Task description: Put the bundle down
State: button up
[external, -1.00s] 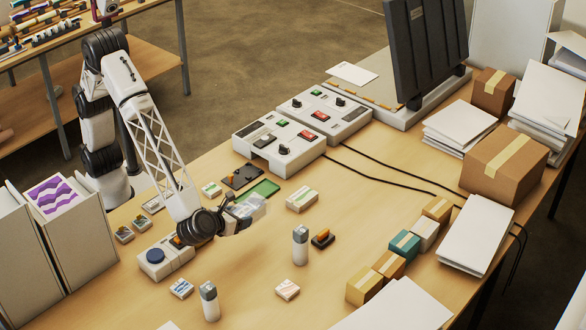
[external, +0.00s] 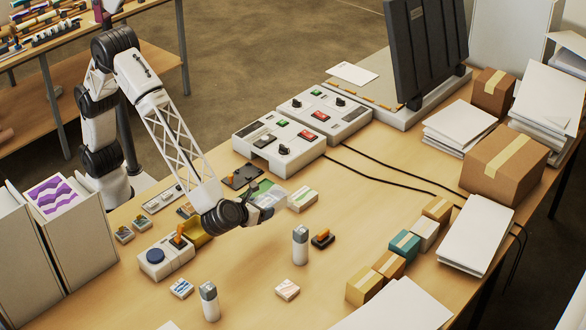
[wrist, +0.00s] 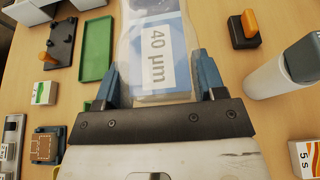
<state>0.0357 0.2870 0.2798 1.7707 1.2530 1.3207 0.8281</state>
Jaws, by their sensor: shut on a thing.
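The bundle is a clear pouch with a blue block inside and a white label reading 40 µm; it shows in the wrist view (wrist: 155,55). My gripper (wrist: 157,82) is shut on it, with a blue-grey finger on each side. In the external view my gripper (external: 264,212) is over the middle-left of the table, and the clear bundle (external: 272,196) juts out beyond it, in front of the green tray (external: 264,186). The underside of the bundle is hidden, so I cannot tell its exact height above the table.
A small labelled block (external: 302,199) stands right of the bundle. A grey-capped bottle (external: 300,246) and an orange-handled black tool (external: 322,238) stand nearer the front. A dark plate (external: 241,176) and the control box (external: 280,140) lie behind.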

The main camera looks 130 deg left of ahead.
jog(key=s+a, duration=0.2)
jog(key=a, duration=4)
jog(key=shift+a+r, duration=0.2)
jog(key=shift+s+f, duration=0.1)
jog(key=shift+f, duration=3.05)
jog(key=shift+f, duration=1.85)
jog(key=shift+f, duration=0.15)
jog(key=o, duration=1.1)
jog(key=shift+c, duration=0.2)
